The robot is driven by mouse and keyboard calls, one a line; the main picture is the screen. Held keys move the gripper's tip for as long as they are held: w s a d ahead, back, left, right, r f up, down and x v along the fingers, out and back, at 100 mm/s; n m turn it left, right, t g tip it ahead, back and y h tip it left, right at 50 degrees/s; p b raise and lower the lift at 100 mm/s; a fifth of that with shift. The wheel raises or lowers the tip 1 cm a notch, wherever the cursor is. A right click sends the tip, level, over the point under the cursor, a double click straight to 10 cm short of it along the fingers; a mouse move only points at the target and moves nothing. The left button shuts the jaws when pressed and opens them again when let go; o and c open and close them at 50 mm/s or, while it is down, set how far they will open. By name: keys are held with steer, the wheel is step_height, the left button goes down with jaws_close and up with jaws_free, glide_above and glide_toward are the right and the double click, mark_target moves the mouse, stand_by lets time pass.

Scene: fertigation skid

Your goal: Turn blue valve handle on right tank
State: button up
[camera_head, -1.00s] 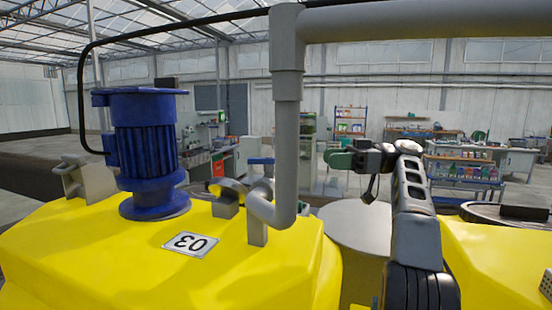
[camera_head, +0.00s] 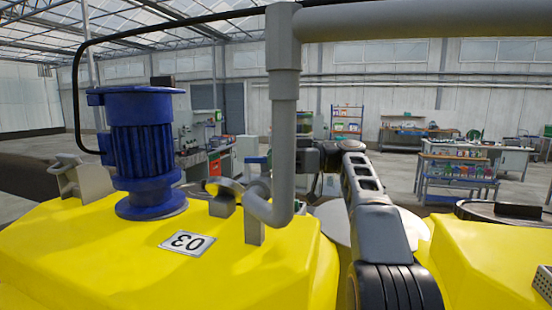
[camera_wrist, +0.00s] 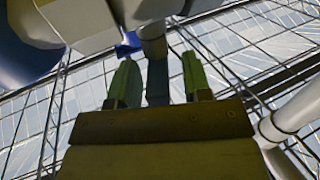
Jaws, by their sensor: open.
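A blue valve handle (camera_head: 259,160) stands on the grey pipework above the yellow tank marked 03 (camera_head: 295,265), left of the thick upright pipe. In the head view my arm reaches in from the right, and my gripper is mostly hidden behind that pipe. In the wrist view my gripper (camera_wrist: 158,62) is open, with a green finger on each side. A blue-grey bar (camera_wrist: 157,84) shows between the fingers, with a brighter blue piece (camera_wrist: 128,46) beyond; I cannot tell whether the fingers touch either.
The grey upright pipe (camera_head: 283,150) and its overhead run (camera_head: 420,18) stand close to my arm. A blue motor (camera_head: 146,150) sits on the tank at left. Another yellow tank (camera_head: 480,260) is at right. Shelves and benches are far behind.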

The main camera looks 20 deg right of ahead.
steer(key=shift+c, duration=0.3)
jaws_close()
steer(key=b, duration=0.1)
steer(key=m+t+b, duration=0.1)
steer(key=b, duration=0.1)
steer(key=shift+s+f+t, duration=0.15)
steer(key=shift+f+t, duration=0.15)
steer(key=shift+f, duration=0.1)
steer(key=shift+s+a+m+t+h+b, duration=0.1)
steer(key=shift+m+t+h+b, duration=0.4)
steer(key=shift+b, duration=0.4)
steer(key=shift+s+a+m+t+h+b, duration=0.1)
steer(key=shift+m+t+h+b, duration=0.5)
steer(key=shift+t+b, duration=0.6)
steer(key=shift+r+m+t+h+b, duration=0.3)
steer(key=shift+m+t+h+b, duration=0.1)
steer(key=shift+m+t, duration=0.2)
steer(key=shift+r, duration=0.1)
